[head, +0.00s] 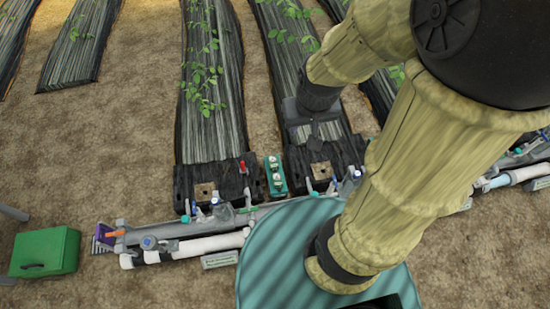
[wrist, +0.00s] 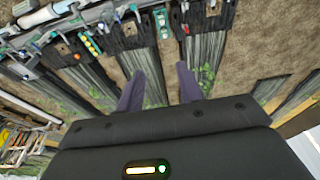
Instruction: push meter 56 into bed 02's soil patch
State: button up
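A teal rack (head: 275,180) stands between two planted beds, with two round pale-topped items that may be meters (head: 275,170). It also shows in the wrist view (wrist: 162,22). I cannot read any number, so meter 56 and bed 02 cannot be told apart. One square soil patch (head: 205,192) lies at the near end of the bed left of the rack. Another soil patch (head: 320,170) lies at the end of the bed right of it. My gripper (wrist: 160,85) is open and empty, its fingers apart above the beds. In the head view my gripper (head: 315,142) is beyond the right patch.
A grey and white pipe run (head: 190,245) with coloured valves crosses in front of the beds. A green box (head: 45,252) stands at the left. A rack with yellow items (wrist: 90,45) shows in the wrist view.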

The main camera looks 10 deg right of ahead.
jog(key=o, duration=0.3)
jog(key=shift+f, duration=0.1)
jog(key=o, duration=0.4)
jog(key=shift+w+f+b, duration=0.25)
jog(key=shift+f+b, duration=0.1)
jog(key=shift+b, duration=0.05)
jog(key=shift+o, duration=0.9)
jog(key=w+f+b, duration=0.6)
jog(key=f+b, duration=0.4)
jog(key=f, duration=0.2)
jog(key=w+f+b, duration=0.7)
jog(key=f+b, duration=0.3)
jog(key=f, duration=0.2)
jog(key=w+f+t+b, duration=0.1)
jog(key=w+f+b, duration=0.5)
jog(key=f+b, duration=0.4)
jog(key=shift+s+x, duration=0.25)
jog(key=shift+x, duration=1)
jog(key=t+b, duration=0.1)
jog(key=b, duration=2.6)
send_near(274, 162)
jog(key=v, duration=0.5)
jog(key=shift+a+r, duration=0.15)
jog(key=shift+r, duration=0.3)
jog(key=b+x, duration=1.1)
jog(key=x, duration=0.6)
jog(key=shift+f+b, duration=0.3)
